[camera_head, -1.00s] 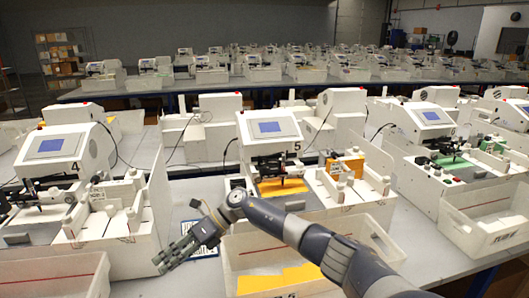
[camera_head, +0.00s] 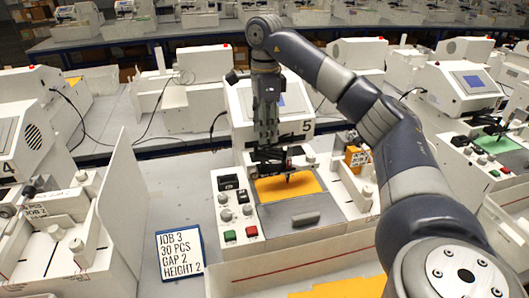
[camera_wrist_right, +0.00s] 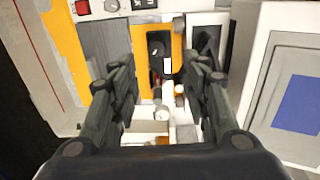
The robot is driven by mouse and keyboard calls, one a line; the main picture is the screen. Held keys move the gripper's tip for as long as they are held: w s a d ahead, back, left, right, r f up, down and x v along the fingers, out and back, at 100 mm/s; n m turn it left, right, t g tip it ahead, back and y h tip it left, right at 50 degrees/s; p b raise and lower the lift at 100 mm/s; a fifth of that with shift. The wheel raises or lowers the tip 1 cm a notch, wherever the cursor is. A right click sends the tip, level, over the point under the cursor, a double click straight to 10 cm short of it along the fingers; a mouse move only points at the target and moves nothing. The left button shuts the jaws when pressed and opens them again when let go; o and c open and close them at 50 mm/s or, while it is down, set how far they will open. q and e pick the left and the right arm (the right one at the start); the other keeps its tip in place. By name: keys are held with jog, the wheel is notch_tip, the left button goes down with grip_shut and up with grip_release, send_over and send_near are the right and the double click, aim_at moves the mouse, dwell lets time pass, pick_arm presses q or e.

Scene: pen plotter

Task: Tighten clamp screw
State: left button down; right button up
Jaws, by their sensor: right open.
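The white pen plotter (camera_head: 232,95) numbered 5 stands in the middle of the table. Its black pen carriage (camera_head: 268,155) sits above a yellow sheet (camera_head: 306,185), with a pen (camera_head: 289,178) pointing down. My right gripper (camera_head: 265,147) points down just over the carriage, in front of the screen. In the right wrist view, my right gripper (camera_wrist_right: 163,88) is open, its fingers apart on either side of the black carriage (camera_wrist_right: 158,46) and small knobs (camera_wrist_right: 180,92). Nothing is held. I cannot tell which small part is the clamp screw. My left gripper is out of view.
A job card (camera_head: 180,255) lies left of the plotter. The front panel carries knobs, a green button (camera_head: 230,236) and a red button (camera_head: 251,231). An orange block (camera_head: 356,157) sits on the right. Other plotters flank it.

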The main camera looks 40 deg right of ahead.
aim_at(265, 162)
notch_tip(265, 162, down, 9)
jog(key=shift+s+a+f+p, duration=0.1)
jog(key=shift+f+p, duration=0.05)
jog(key=shift+p, duration=0.8)
jog(key=shift+a+f, duration=0.1)
jog(key=shift+f, duration=0.2)
grip_shut()
